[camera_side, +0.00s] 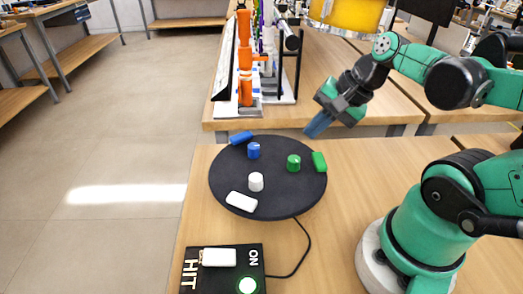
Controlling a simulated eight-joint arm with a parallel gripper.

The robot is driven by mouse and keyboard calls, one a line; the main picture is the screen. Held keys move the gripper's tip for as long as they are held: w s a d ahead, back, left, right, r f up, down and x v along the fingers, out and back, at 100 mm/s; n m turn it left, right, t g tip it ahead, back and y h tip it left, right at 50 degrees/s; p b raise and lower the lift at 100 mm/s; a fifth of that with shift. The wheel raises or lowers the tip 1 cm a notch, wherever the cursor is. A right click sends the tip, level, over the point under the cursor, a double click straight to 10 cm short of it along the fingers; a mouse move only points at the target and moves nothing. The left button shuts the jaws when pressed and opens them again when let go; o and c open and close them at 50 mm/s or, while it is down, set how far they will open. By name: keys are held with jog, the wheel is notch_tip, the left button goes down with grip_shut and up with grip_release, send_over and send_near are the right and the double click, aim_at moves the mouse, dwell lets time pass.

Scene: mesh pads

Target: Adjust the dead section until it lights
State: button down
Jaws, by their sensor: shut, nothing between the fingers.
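A round black pad (268,205) lies on the wooden table. Near its rim sit a blue bar (241,138), a green bar (319,162) and a white bar (241,201). Inward of each stands a knob of matching colour: blue (254,151), green (293,163) and white (256,182). No section of the pad visibly glows. My gripper (318,125) is shut and empty, above and beyond the pad's back right edge, apart from the green bar and knob. Its fingers look blue and point down and left.
A black box (190,280) marked HIT and ON stands at the front, with a white block (219,257) and a round white button (248,285) ringed in green. A cable (303,255) runs from it to the pad. An orange stand (245,60) is on the back table.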

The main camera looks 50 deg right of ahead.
jog(key=w+a+n+t+h, duration=0.1)
jog(key=w+a+n, duration=0.3)
jog(key=n, duration=1)
jog(key=shift+a+r+n+h, duration=0.3)
jog(key=shift+a+r+h, duration=0.15)
jog(key=shift+a, duration=0.1)
